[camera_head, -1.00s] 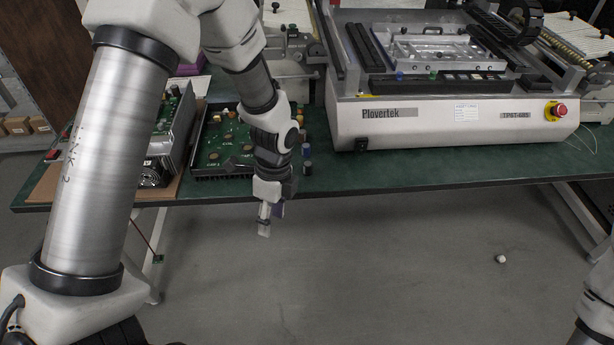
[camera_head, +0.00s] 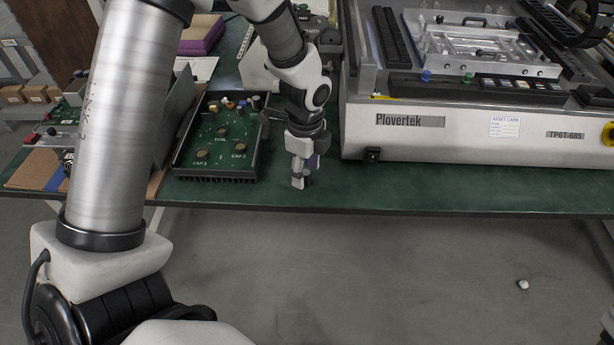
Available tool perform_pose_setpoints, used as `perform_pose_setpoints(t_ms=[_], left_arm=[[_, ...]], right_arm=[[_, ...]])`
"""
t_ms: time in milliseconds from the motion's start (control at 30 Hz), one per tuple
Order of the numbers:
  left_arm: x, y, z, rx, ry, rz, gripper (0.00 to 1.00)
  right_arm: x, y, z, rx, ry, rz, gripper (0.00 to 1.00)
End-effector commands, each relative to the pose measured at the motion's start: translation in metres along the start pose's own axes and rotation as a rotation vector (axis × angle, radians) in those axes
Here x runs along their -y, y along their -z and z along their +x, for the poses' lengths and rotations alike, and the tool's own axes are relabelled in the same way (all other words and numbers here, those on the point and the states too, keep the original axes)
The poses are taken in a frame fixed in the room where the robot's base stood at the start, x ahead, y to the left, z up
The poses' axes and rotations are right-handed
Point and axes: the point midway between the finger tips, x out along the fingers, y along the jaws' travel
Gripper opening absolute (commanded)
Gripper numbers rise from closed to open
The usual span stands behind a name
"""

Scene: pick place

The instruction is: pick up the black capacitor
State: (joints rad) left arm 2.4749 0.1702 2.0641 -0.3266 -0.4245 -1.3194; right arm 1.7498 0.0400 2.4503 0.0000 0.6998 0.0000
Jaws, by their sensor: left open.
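My left gripper (camera_head: 301,181) points down over the front part of the green table, right of the circuit-board tray, with its jaws open. A small dark piece (camera_head: 307,179) shows at its fingertips and may be the black capacitor. The fingers hide most of it, so I cannot tell whether they touch it. My right gripper is out of view.
The black tray (camera_head: 215,180) with a green circuit board and several small components stands just left of the gripper. The large Plovertek machine (camera_head: 455,150) stands to the right. The green table top (camera_head: 420,192) is clear along its front strip.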

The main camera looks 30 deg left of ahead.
Motion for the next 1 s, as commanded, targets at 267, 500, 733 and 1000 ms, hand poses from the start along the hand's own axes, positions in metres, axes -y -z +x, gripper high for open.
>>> perform_pose_setpoints(t_ms=[267, 500, 733, 1000], left_arm=[[0.0008, 0.0002, 0.0176, 0.001, 0.001, 0.000, 0.55], [0.0007, 0.0003, 0.0175, 0.001, 0.001, 0.000, 0.05], [0.0006, 0.0003, 0.0176, 0.001, 0.001, 0.000, 0.05], [0.0005, 0.0003, 0.0095, 0.001, 0.000, -0.001, 0.05]], right_arm=[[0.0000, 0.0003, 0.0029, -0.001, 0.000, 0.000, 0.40], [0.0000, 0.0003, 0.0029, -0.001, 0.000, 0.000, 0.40], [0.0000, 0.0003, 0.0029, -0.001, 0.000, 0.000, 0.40], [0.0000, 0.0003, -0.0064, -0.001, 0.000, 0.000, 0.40]])
